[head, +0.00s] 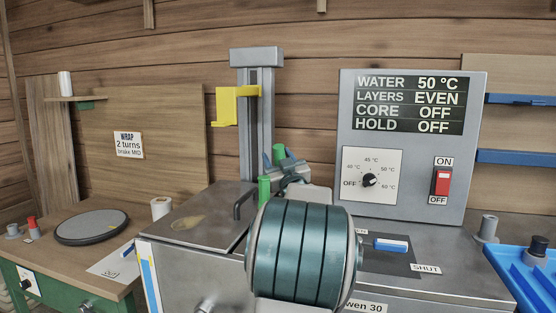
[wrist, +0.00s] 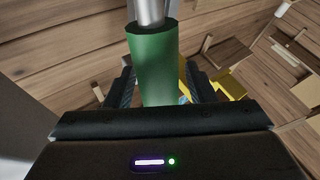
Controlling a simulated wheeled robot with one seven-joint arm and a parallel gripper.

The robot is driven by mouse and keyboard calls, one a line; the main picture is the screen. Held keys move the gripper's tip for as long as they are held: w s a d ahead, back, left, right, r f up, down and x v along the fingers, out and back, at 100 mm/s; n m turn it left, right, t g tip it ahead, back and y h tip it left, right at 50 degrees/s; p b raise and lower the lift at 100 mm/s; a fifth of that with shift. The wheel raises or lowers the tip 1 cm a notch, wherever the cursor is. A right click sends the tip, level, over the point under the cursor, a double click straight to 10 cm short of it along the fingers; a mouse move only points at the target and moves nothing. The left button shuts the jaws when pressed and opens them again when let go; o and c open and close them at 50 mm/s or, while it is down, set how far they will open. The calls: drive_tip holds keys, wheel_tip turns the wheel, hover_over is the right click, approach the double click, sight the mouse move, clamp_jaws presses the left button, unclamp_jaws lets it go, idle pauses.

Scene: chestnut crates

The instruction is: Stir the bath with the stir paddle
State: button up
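My gripper (head: 284,165) is raised over the middle of the metal bench in the head view, partly hidden behind my arm. In the wrist view, a thick green handle with a metal shaft, apparently the stir paddle (wrist: 152,62), stands between my fingers, which appear closed on it. In the head view, green shows at the fingers, and a green upright piece (head: 264,190) shows just below left; I cannot tell whether they are one thing. The paddle's far end is out of view. The bath is not clearly visible; a grey lid-like top (head: 190,222) lies left of my gripper.
A control box (head: 412,210) reads water 50 °C, layers EVEN, core and hold OFF. A metal column (head: 257,140) with a yellow bracket (head: 227,106) rises behind my gripper. A black bent handle (head: 240,203) stands near the grey top. A blue tray (head: 530,270) is far right.

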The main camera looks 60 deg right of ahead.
clamp_jaws()
drive_tip(key=shift+r, duration=0.1)
